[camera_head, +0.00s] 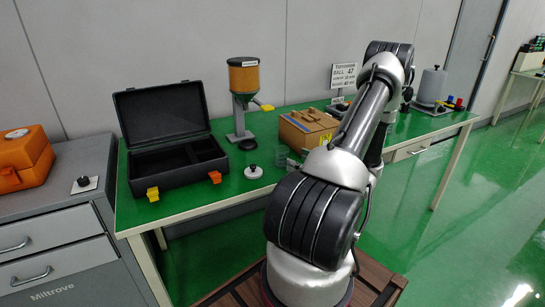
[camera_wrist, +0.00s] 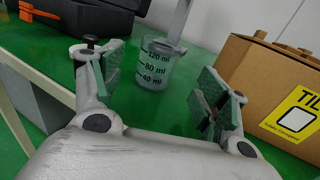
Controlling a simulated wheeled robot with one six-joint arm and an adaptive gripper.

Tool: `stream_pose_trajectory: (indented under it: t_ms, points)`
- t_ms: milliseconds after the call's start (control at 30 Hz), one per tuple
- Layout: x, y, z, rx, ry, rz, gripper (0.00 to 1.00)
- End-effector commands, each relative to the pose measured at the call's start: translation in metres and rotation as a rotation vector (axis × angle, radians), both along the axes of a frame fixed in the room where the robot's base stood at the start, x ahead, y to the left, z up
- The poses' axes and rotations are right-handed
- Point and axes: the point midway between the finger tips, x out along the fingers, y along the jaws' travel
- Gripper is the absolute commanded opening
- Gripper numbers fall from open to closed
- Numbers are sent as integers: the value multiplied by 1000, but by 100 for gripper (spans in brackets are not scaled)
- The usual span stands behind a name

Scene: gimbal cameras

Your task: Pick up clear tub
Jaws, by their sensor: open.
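The clear tub (camera_wrist: 156,64) is a small transparent beaker with black marks for 40, 80 and 120 ml. It stands upright on the green tabletop in the wrist view. My gripper (camera_wrist: 162,82) is open and empty, its two green-padded fingers spread. The tub shows beyond the gap between the fingers, not gripped. In the head view my arm hides most of the gripper, and I cannot make out the tub clearly there.
A cardboard box (camera_wrist: 262,85) stands close to the right finger. An open black case (camera_head: 170,142) lies at the left, with a white disc with a black knob (camera_head: 253,172) near it. A hopper stand (camera_head: 240,105) rises at the back. The green table (camera_head: 175,205) has free room in front.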

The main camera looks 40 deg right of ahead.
Motion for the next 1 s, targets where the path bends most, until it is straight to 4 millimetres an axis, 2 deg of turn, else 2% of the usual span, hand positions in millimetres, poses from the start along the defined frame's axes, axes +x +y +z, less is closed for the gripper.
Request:
stream_pose_trajectory:
  t_ms: [267,533,633,833,867,1000]
  points:
    - [29,6,1,0,0,3,74]
    - [69,13,2,-1,1,3,74]
    - [75,13,2,0,0,1,74]
    - [76,13,2,0,0,0,74]
    - [76,13,2,0,0,0,73]
    - [76,13,2,0,0,0,47]
